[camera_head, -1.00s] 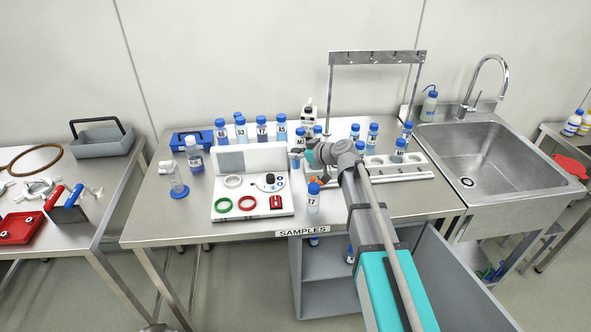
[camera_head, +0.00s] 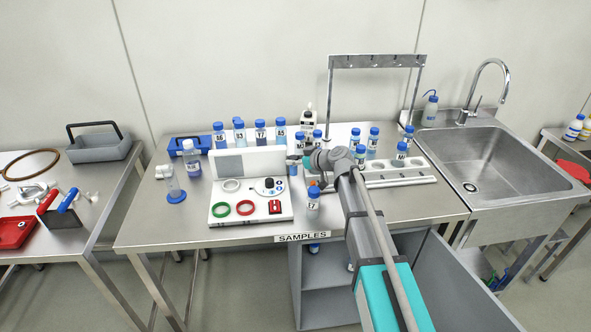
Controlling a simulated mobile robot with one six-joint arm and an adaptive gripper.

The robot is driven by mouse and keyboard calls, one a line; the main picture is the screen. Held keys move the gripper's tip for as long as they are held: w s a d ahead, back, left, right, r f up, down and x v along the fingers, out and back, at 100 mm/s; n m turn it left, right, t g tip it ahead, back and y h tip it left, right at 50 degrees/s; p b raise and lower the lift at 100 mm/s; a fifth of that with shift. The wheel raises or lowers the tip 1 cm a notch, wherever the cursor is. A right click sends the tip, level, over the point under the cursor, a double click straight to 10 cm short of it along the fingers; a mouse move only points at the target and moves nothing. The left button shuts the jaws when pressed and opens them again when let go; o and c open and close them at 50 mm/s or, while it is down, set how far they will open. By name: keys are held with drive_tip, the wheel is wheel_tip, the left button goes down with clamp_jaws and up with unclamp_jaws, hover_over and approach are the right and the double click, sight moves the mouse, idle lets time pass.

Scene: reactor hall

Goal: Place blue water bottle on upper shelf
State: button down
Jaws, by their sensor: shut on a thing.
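My gripper (camera_head: 297,160) is over the middle of the steel table, behind the numbered bottle at the front. It appears shut on a small bottle with a blue body (camera_head: 293,169), which is largely hidden by the fingers and wrist. The grey cabinet (camera_head: 326,309) under the table stands open below the SAMPLES label (camera_head: 302,237).
A numbered blue-capped bottle (camera_head: 313,205) stands near the table's front edge. A white panel board (camera_head: 225,212) is left of it. Several bottles stand behind, and a white rack (camera_head: 400,180) is at right. A sink (camera_head: 490,165) is further right.

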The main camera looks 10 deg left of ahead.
sight(297, 167)
drive_tip(key=shift+w+f+b, duration=0.1)
drive_tip(key=shift+f+b, duration=1.3)
drive_tip(key=shift+f, duration=0.3)
drive_tip(key=shift+f, duration=0.1)
drive_tip(key=shift+c, duration=1.5)
unclamp_jaws()
drive_tip(key=shift+r, duration=0.25)
drive_tip(key=p+v, duration=0.4)
drive_tip(key=v, duration=0.8)
drive_tip(key=shift+p, duration=0.35)
drive_tip(key=shift+f, duration=0.1)
drive_tip(key=shift+o, duration=0.5)
